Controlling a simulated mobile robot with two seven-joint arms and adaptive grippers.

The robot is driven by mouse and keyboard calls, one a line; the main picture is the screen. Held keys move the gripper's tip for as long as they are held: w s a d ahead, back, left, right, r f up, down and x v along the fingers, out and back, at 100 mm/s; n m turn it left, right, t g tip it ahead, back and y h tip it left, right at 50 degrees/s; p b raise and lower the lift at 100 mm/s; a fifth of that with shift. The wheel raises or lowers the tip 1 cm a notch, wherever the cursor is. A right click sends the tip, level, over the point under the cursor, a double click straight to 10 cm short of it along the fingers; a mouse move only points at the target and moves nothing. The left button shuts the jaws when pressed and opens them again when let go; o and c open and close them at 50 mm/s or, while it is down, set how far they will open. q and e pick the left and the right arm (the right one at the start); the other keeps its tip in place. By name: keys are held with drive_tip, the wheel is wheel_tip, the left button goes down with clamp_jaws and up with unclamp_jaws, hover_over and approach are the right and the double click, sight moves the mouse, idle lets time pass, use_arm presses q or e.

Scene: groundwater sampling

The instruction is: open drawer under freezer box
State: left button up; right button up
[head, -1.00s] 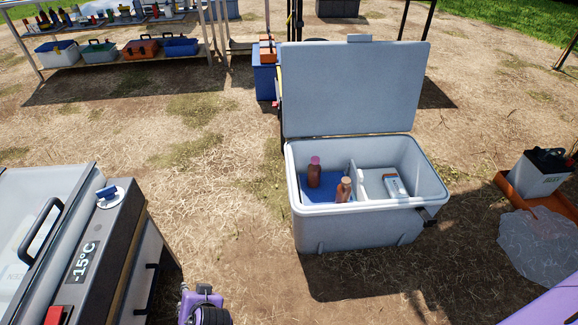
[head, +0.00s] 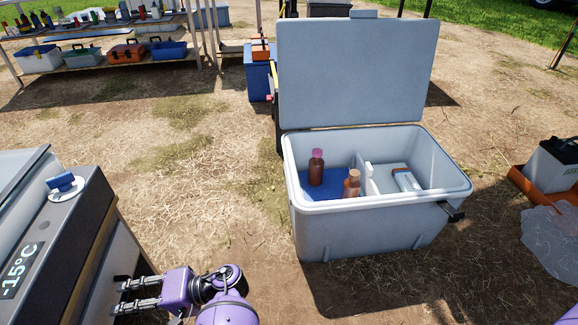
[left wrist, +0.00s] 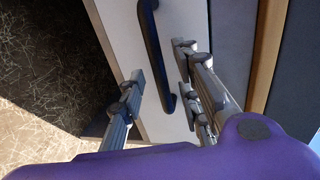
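The freezer box (head: 50,235) stands at the left in the head view, with a -15°C display. Below it is a pale drawer front (head: 98,285), which fills the middle of the left wrist view (left wrist: 118,38). Its dark bar handle (left wrist: 160,50) shows there; in the head view the handle is mostly hidden by my gripper. My left gripper (head: 128,296) points at the drawer front with its fingers apart. In the left wrist view the handle lies between the two fingers (left wrist: 165,88), with no clear contact. The drawer looks shut. My right gripper is out of view.
A grey open cooler (head: 370,225) with brown bottles stands on the dry ground to the right. An orange tray (head: 530,185) is at the far right. A shelf of toolboxes (head: 90,62) stands at the back left. Ground between freezer and cooler is clear.

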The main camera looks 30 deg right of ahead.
use_arm(q)
drive_tip(key=x, duration=0.2)
drive_tip(key=shift+w+a+f, duration=0.1)
drive_tip(key=shift+a, duration=0.3)
clamp_jaws()
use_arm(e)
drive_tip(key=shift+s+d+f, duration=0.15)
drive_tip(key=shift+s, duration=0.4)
